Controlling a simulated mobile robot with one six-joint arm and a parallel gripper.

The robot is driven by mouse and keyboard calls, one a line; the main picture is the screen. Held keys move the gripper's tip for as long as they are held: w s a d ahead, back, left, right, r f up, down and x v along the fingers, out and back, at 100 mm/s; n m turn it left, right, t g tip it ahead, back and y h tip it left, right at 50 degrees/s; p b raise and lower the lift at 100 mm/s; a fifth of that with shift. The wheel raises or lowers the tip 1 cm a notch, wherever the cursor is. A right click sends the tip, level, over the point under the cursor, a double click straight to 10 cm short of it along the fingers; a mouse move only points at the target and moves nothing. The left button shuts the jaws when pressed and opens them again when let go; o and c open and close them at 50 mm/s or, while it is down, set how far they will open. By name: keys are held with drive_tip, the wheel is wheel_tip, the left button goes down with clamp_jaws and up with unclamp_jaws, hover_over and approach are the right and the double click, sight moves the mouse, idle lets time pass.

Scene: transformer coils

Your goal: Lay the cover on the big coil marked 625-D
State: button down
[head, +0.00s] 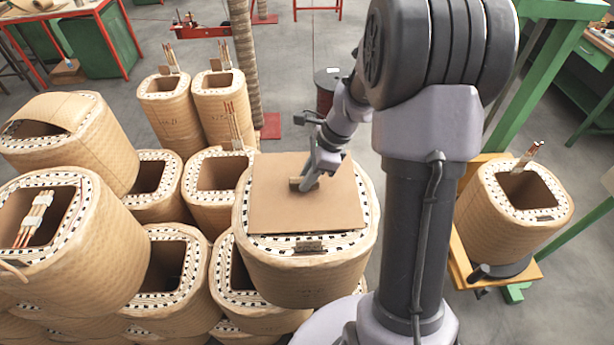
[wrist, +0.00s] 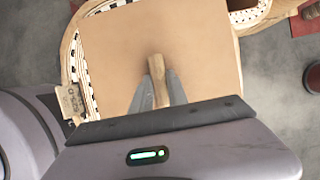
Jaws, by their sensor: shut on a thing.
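The cover (head: 285,213) is a flat brown board with a small block handle. It lies over the top of a big coil (head: 300,272) in the head view, and the coil's striped rim shows around it. My gripper (head: 305,184) is shut on the cover's handle; in the wrist view the two fingers hold the wooden handle (wrist: 158,82) with the cover (wrist: 120,45) beneath. The coil's opening is hidden under the cover. I cannot tell whether the cover touches the rim everywhere.
Several other coils stand close on the left, including a big one with copper leads (head: 38,215) and one with a cover piece (head: 50,110) on top. Another coil (head: 515,205) sits on a yellow stand at the right. Open grey floor lies behind.

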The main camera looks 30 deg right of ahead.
drive_tip(key=shift+f+b, duration=0.3)
drive_tip(key=shift+f, duration=0.05)
drive_tip(key=c, duration=1.2)
unclamp_jaws()
drive_tip(key=p+v, duration=0.4)
drive_tip(key=v, duration=1.3)
drive_tip(key=shift+r+p, duration=0.2)
drive_tip(key=shift+p, duration=0.1)
drive_tip(key=s+a+f+n+t+h+b, duration=0.1)
drive_tip(key=s+a+f+n+t+b, duration=0.1)
drive_tip(key=s+a+f+n+b, duration=0.2)
drive_tip(key=s+a+f+n+t+h+b, duration=0.1)
drive_tip(key=s+a+f+n+b, duration=0.3)
drive_tip(key=s+a+n+b, duration=0.7)
drive_tip(key=s+a+n+t, duration=0.1)
drive_tip(key=a+n, duration=0.2)
drive_tip(key=a, duration=0.1)
drive_tip(key=shift+s+a+f+n+b, duration=0.25)
drive_tip(key=shift+a+f+n+b, duration=0.05)
drive_tip(key=shift+a+f, duration=0.1)
